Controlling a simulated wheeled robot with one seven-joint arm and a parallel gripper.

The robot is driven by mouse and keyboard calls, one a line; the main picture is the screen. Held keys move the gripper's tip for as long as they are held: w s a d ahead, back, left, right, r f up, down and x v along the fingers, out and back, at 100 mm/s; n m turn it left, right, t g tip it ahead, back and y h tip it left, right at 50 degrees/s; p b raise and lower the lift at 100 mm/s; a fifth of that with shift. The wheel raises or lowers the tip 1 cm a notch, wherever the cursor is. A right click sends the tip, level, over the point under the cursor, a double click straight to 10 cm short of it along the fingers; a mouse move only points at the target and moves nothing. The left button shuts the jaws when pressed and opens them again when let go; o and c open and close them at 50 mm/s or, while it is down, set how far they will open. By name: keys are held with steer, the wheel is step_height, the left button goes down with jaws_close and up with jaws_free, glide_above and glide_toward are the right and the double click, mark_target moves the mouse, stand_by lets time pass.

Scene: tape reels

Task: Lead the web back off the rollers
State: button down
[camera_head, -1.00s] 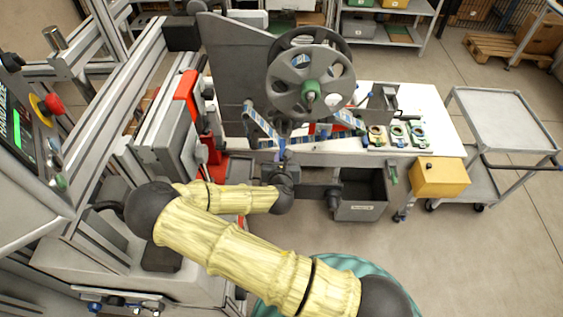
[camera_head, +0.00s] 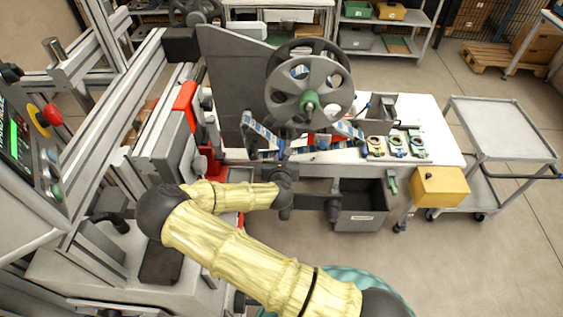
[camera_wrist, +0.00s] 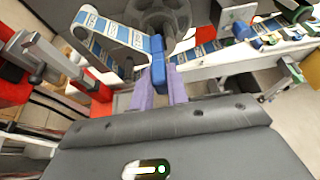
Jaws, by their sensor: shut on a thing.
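The web is a blue-and-white printed strip (camera_head: 260,131). It slants down at the left below the reel (camera_head: 309,88), and another length (camera_head: 347,129) slants at the right. In the wrist view the web (camera_wrist: 96,24) bends in a loop near the dark plate, and a lower length runs off to the right. My gripper (camera_head: 281,150) is in front of the plate, below the reel. In the wrist view its purple fingers (camera_wrist: 160,88) are shut on a blue tab (camera_wrist: 158,62) close to the web. The rollers are mostly hidden, and I cannot tell how the web passes them.
A white table (camera_head: 437,142) carries several small green-and-tan parts (camera_head: 398,146). A dark bin (camera_head: 361,206) and yellow box (camera_head: 440,187) are at its front. A grey cart (camera_head: 500,128) stands right. Machine frame and red parts (camera_head: 186,98) crowd the left; the floor at front right is clear.

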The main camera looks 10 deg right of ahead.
mark_target(282, 142)
steer(key=shift+w+d+f+b, duration=0.2)
steer(key=shift+w+b, duration=0.2)
steer(key=shift+w, duration=1.15)
steer(key=shift+w+d+f+b, duration=0.1)
steer(key=shift+w+d+b, duration=0.25)
steer(key=shift+w, duration=1.15)
steer(key=shift+w+d+f+b, duration=0.15)
steer(key=shift+w+b, duration=0.3)
steer(key=shift+w, duration=1.1)
